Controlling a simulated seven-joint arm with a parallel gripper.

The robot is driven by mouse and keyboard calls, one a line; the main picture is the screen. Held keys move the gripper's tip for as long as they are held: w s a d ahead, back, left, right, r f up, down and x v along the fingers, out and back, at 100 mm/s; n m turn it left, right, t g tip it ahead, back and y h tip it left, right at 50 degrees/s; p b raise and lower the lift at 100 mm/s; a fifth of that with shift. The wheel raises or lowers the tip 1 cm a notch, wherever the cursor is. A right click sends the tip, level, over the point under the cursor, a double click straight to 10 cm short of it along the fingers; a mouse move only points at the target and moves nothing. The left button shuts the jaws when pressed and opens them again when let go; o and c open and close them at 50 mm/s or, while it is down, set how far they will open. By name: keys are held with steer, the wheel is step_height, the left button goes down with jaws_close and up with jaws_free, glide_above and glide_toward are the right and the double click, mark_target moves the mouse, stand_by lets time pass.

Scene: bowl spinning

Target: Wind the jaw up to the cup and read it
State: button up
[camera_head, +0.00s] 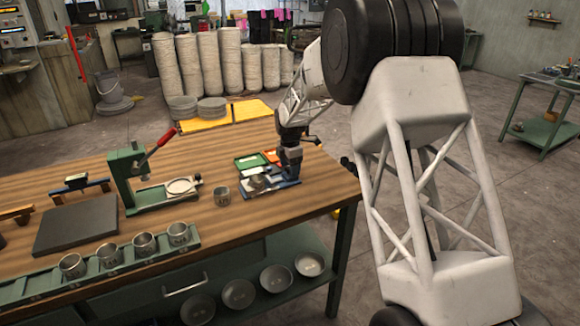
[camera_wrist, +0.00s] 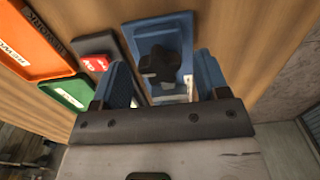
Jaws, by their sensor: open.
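A blue-based measuring fixture (camera_head: 285,184) stands near the right end of the wooden bench, with a small grey metal piece (camera_head: 258,182) on it, too small to tell if it is a cup. In the wrist view the blue fixture (camera_wrist: 182,28) carries a dark winding knob (camera_wrist: 160,66). My gripper (camera_head: 290,165) is over the fixture, pointing down. In the wrist view its blue fingers (camera_wrist: 164,80) are open, one either side of the knob, with gaps to it. I cannot tell their height above it. No reading is legible.
A dark unit with a red display (camera_wrist: 95,62) lies beside the fixture. Green (camera_head: 250,161) and orange (camera_head: 273,156) trays lie behind. A green press with a red lever (camera_head: 126,175) stands left. Several cups sit in a green rack (camera_head: 130,262) along the front.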

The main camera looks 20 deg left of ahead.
steer(key=c, duration=0.9)
